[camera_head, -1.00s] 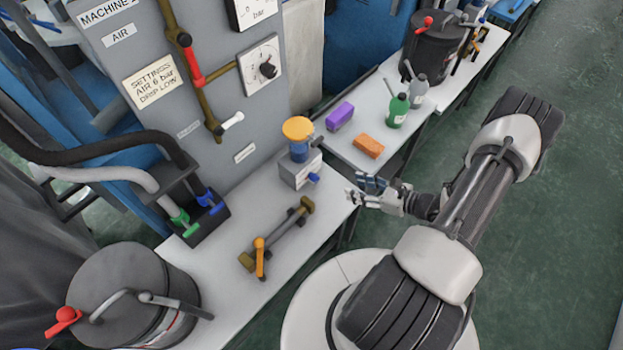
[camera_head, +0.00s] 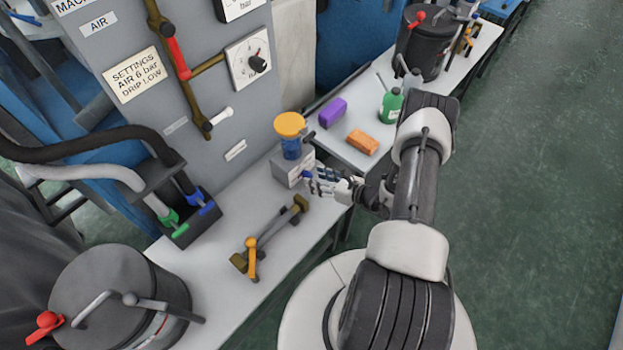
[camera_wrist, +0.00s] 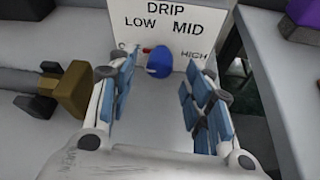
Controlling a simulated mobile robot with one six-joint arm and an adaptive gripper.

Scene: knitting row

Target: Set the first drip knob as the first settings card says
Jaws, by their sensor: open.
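The blue drip knob (camera_wrist: 160,63) is on the white front of a small box (camera_head: 284,170) topped by a blue jar with an orange lid. In the wrist view the plate (camera_wrist: 162,22) reads DRIP, LOW, MID and HIGH; a left label is partly hidden. The knob's red mark sits at its upper left, near that label and below LOW. The settings card (camera_head: 136,74) reads AIR 6 bar, DRIP LOW. My gripper (camera_wrist: 157,80) is open, fingers either side of the knob in the picture; I see no contact. The gripper shows also in the head view (camera_head: 312,180).
A brown fitting with an orange lever (camera_head: 252,258) lies on the bench left of the box. A purple block (camera_head: 332,112), an orange block (camera_head: 362,142) and a green bottle (camera_head: 391,105) stand on the bench beyond. A dark pot (camera_head: 120,300) is at front left.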

